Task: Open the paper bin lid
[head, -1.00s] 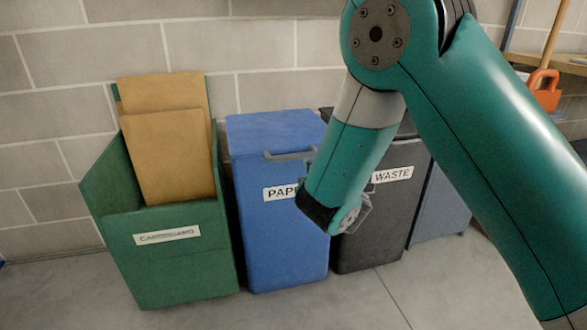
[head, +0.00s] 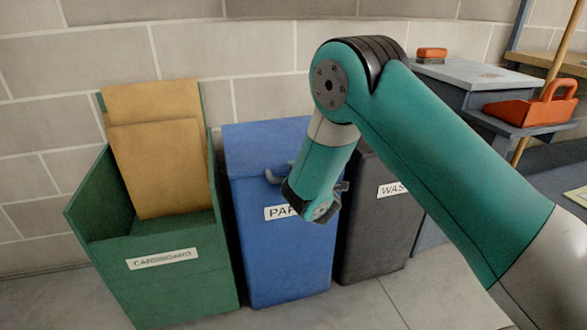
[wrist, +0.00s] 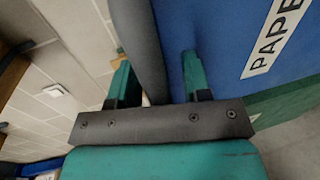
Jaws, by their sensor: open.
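The blue paper bin (head: 285,262) stands mid-left in the head view, with a white PAPER label partly hidden by my arm. Its blue lid (head: 250,140) lies shut. A grey bar handle (head: 275,177) sits on the lid's front edge; my arm covers its right part. In the wrist view the handle (wrist: 142,40) runs between the two teal fingers of my gripper (wrist: 156,64). The fingers are open, one on each side of the bar, with gaps visible. The bin's blue front and label (wrist: 272,42) fill the right of that view.
A green cardboard bin (head: 165,290) holding brown sheets (head: 160,165) stands on the left. A dark waste bin (head: 375,235) stands close on the right, behind my arm. A grey bench (head: 480,75) and an orange toolbox (head: 530,110) are further right. A block wall is behind.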

